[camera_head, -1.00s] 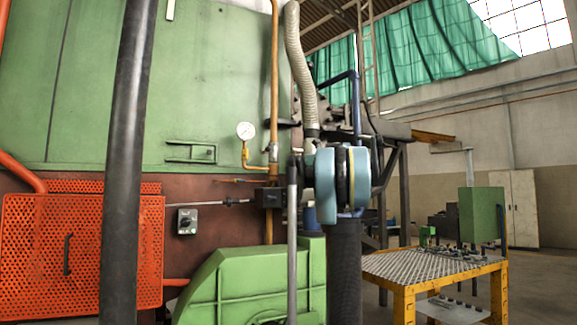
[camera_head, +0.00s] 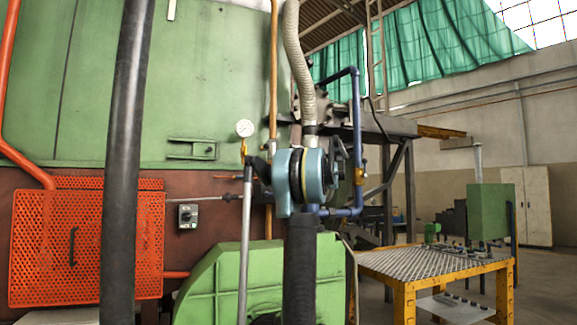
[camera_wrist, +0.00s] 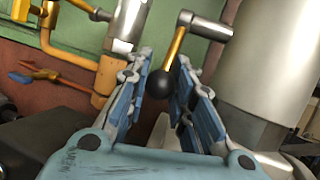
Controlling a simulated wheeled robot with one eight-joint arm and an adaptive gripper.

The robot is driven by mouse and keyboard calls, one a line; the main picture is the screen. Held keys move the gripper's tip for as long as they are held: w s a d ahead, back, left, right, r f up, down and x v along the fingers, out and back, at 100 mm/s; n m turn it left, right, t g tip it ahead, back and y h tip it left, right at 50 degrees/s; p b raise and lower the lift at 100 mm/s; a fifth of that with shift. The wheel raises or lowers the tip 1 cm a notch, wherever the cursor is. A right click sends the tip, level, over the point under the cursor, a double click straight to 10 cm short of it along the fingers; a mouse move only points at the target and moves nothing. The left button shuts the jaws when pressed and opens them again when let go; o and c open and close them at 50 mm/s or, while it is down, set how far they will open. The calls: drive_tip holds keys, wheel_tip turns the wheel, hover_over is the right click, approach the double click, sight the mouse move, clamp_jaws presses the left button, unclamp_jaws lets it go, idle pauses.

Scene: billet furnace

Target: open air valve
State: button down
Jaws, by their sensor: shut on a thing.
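The air valve lever (camera_wrist: 176,48) shows in the wrist view as a brass rod with a black ball (camera_wrist: 161,84) at its lower end. Its upper end joins a short silver stub on a large grey cylinder (camera_wrist: 268,55). My gripper (camera_wrist: 160,78) has its two blue-grey fingers on either side of the black ball and is shut on it. The rod slants down and left from the stub to the ball. In the head view my blue-grey wrist stands in front of the valve area and hides the lever and fingertips.
A pressure gauge (camera_head: 245,128) and a vertical orange pipe (camera_head: 273,80) are left of my wrist. A corrugated hose (camera_head: 297,60) comes down above it. Blue piping (camera_head: 356,120) stands close on the right. A green housing (camera_head: 215,285) is below; a yellow-framed table (camera_head: 405,290) stands right.

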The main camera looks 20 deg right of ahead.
drive_tip(key=c, duration=1.3)
unclamp_jaws()
drive_tip(key=shift+d+f, duration=0.1)
drive_tip(key=shift+c, duration=0.2)
wheel_tip(320, 180, up, 10)
